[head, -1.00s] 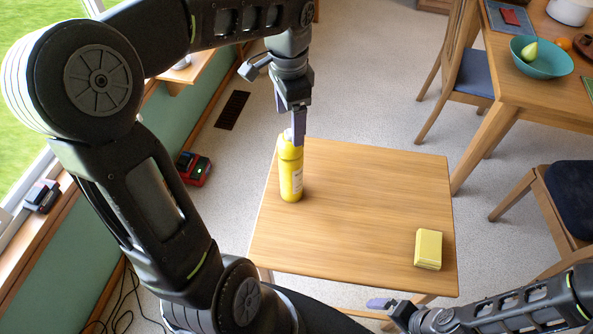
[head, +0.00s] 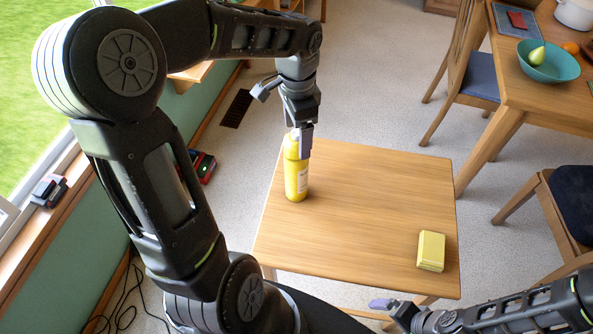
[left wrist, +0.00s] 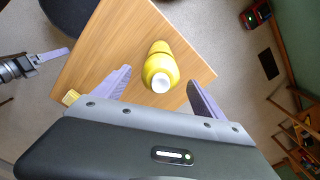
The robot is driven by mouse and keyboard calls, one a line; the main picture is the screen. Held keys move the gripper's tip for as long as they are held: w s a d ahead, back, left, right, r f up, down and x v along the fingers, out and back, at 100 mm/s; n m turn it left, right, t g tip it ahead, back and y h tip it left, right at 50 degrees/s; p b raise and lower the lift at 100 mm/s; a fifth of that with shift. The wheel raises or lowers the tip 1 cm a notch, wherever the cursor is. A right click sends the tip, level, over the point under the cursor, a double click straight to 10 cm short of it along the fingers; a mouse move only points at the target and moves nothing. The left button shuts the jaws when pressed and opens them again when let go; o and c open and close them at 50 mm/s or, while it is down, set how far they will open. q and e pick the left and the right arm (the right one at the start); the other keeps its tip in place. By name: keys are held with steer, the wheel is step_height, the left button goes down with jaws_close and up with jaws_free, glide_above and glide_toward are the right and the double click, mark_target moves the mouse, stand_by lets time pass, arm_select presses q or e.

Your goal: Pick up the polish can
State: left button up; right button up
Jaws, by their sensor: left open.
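The polish can is a yellow can (head: 296,174) with a pale label. It stands upright on the small wooden table (head: 372,205), near its left edge. In the left wrist view the can (left wrist: 160,66) shows from above with its white top, between and beyond the two open fingers. My left gripper (head: 304,140) is above the can, pointing down, open and empty; one finger overlaps the can's top in the head view. I cannot tell whether it touches. My right gripper (head: 385,304) is low in the head view, beyond the table's front edge; its jaws are unclear.
A pale yellow block (head: 431,251) lies at the table's front right corner. A dining table with a teal bowl (head: 548,62) and chairs stands at the right. A window sill (head: 38,222) runs along the left. The middle of the small table is clear.

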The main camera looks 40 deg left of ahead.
mark_target(296, 168)
arm_select(q)
steer(key=shift+f, duration=1.6)
jaws_close()
steer(key=shift+w+r, duration=0.1)
